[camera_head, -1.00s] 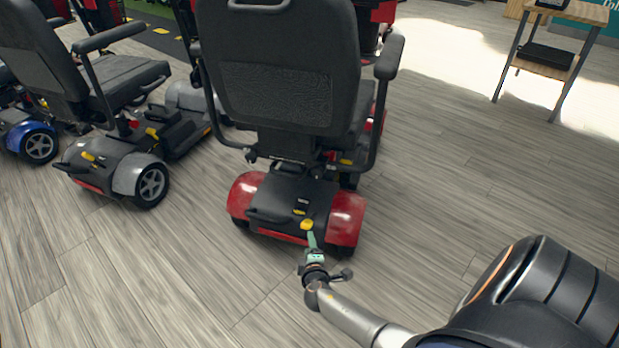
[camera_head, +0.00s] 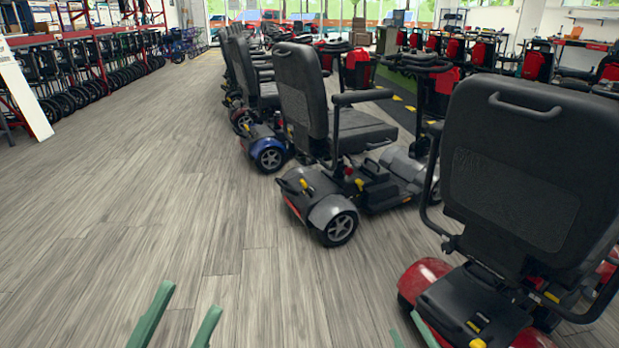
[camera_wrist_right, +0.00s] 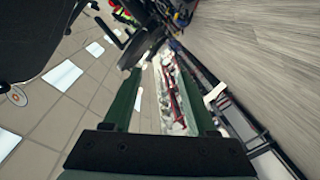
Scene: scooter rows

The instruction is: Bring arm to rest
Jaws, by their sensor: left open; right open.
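My left gripper (camera_head: 180,312) shows at the bottom of the head view as two green fingers, apart and empty over bare floor. My right gripper (camera_head: 411,333) shows only as green finger parts at the bottom edge, beside the red scooter (camera_head: 425,275). In the right wrist view my right gripper (camera_wrist_right: 160,95) has its two green fingers spread, with nothing held between them. Whether it touches the scooter cannot be told. Most of both arms is out of view.
A grey scooter (camera_head: 335,215) and a blue scooter (camera_head: 270,155) stand in a row beyond the red one. Wheeled chairs on red racks (camera_head: 75,60) line the far left, near a white board (camera_head: 20,90). The wooden floor (camera_head: 130,200) at left is clear.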

